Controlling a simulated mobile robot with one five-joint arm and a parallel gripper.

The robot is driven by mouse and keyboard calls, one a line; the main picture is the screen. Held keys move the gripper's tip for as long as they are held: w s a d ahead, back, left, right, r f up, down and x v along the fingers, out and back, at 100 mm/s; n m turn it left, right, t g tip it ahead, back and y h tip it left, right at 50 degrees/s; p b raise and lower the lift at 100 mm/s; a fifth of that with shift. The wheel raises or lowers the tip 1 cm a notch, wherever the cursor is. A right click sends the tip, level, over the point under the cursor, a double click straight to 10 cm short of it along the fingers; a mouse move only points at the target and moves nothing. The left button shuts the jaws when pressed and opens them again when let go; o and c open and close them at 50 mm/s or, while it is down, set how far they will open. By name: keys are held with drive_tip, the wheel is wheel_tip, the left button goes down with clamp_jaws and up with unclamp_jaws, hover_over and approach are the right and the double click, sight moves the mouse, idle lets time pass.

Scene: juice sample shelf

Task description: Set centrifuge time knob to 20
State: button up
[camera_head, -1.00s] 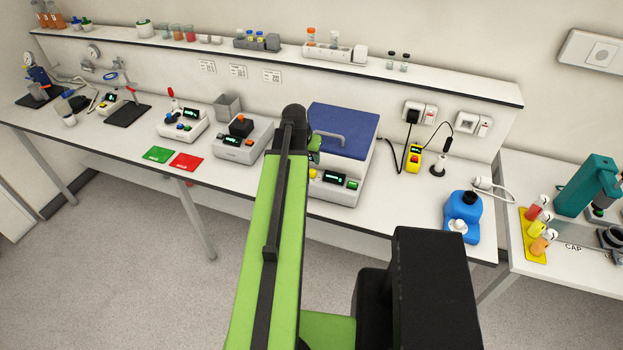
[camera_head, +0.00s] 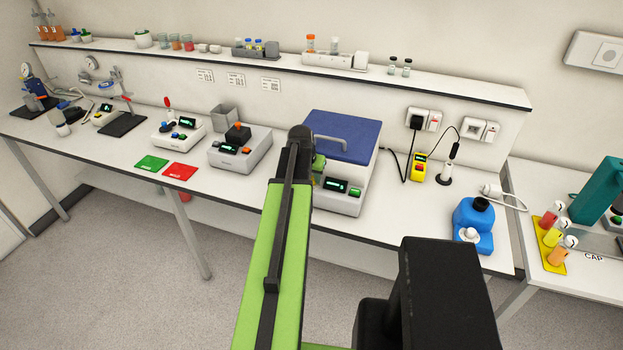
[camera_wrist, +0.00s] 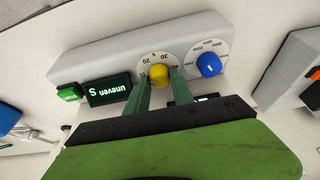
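The centrifuge is a white machine with a blue lid (camera_head: 345,136) on the bench, in the middle of the head view. In the wrist view its front panel is seen upside down. A yellow knob (camera_wrist: 159,75) sits in a dial with 5, 20 and 30 legible; its pointer cannot be made out. My gripper (camera_wrist: 159,80) has its two green fingers open, one on each side of the yellow knob; contact is not clear. In the head view my arm hides the gripper and part of the panel.
A blue knob (camera_wrist: 208,65) on an rpm dial is beside the yellow one. On the other side are a display (camera_wrist: 108,90) reading "uneven" and a green button (camera_wrist: 69,93).

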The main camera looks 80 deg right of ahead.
clamp_jaws()
drive_tip(key=shift+a, duration=0.15)
drive_tip(key=shift+w+m+g, duration=0.1)
drive_tip(key=shift+m+g, duration=0.2)
drive_tip(key=shift+m, duration=0.5)
drive_tip(key=m, duration=0.1)
drive_tip(key=m+g, duration=0.1)
drive_tip(key=m, duration=0.1)
drive_tip(key=m+y, duration=0.1)
drive_tip(key=m, duration=0.1)
drive_tip(key=shift+w+d+g, duration=0.1)
drive_tip(key=shift+d+g, duration=0.15)
drive_tip(key=shift+g, duration=0.15)
drive_tip(key=shift+m, duration=0.4)
